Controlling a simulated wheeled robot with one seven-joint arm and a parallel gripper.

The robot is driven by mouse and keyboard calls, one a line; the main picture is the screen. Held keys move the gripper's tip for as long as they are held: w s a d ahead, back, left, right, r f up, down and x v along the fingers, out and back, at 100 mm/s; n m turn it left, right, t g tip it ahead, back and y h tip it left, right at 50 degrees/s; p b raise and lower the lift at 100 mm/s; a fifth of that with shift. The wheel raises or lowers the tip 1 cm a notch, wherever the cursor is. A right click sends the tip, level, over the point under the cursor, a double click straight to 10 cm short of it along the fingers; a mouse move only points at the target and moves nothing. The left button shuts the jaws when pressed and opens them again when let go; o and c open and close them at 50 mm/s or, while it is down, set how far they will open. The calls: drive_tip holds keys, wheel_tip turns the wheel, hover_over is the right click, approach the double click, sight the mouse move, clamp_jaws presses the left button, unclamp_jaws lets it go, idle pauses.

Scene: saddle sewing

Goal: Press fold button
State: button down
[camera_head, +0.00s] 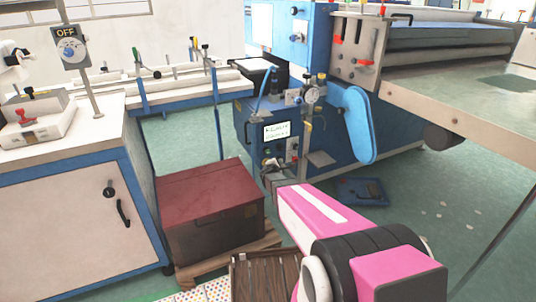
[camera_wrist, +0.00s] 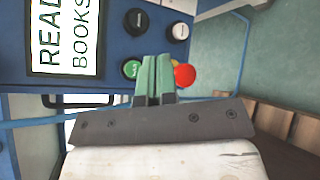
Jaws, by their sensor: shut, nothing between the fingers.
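The blue machine's control panel (camera_head: 250,130) carries a small screen, which reads "READ BOOKS" in the wrist view (camera_wrist: 66,38). Beside the screen in the wrist view are a green button (camera_wrist: 131,69) with white lettering, a red button (camera_wrist: 185,75), a black knob (camera_wrist: 136,20) and a white-faced knob (camera_wrist: 180,31). I cannot tell which of these is the fold button. My gripper (camera_wrist: 156,60) is shut and empty. Its green fingers lie between the green and red buttons in the view and partly overlap the red one. Contact cannot be told. In the head view my gripper (camera_head: 272,167) is just below the screen.
A dark red chest (camera_head: 212,210) stands on a wooden pallet left of my arm. A white-topped cabinet (camera_head: 65,205) is at the far left. A blue handle-shaped cover (camera_head: 354,122) hangs right of the panel. A blue tray (camera_head: 361,191) lies on the green floor.

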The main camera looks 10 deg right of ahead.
sight(268, 151)
drive_tip(key=w+a, duration=0.2)
drive_tip(key=w, duration=0.5)
drive_tip(key=shift+w+a, duration=0.25)
drive_tip(key=shift+w, duration=0.15)
drive_tip(key=shift+w, duration=0.15)
idle(1.7)
drive_tip(key=shift+w+a, duration=0.1)
drive_tip(key=shift+w, duration=0.15)
